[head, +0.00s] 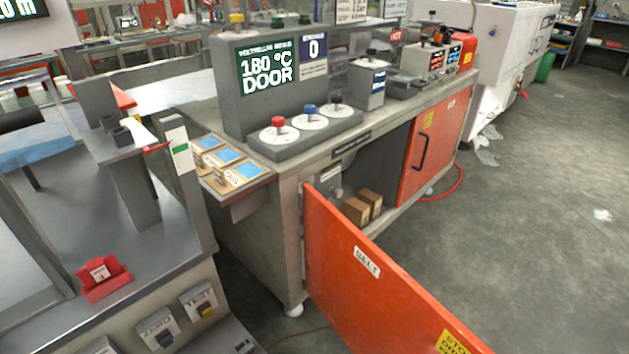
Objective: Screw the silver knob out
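In the head view, the cabinet under the grey bench stands open. Its orange door marked BELT (385,285) is swung out toward me. Inside, at the left, a small grey-silver part (336,191) sits below a white label. It may be the silver knob, but it is too small and shaded to tell. On the bench top are a red knob (278,121), a blue knob (310,109) and a black knob (336,101), each on a white dial. Neither of my grippers is in view.
Brown boxes (356,211) lie inside the cabinet. A second orange door (428,148) with a black handle is shut. A green screen (267,69) reads 180 °C DOOR. A grey station with a red holder (103,278) stands at left. The floor at right is mostly clear.

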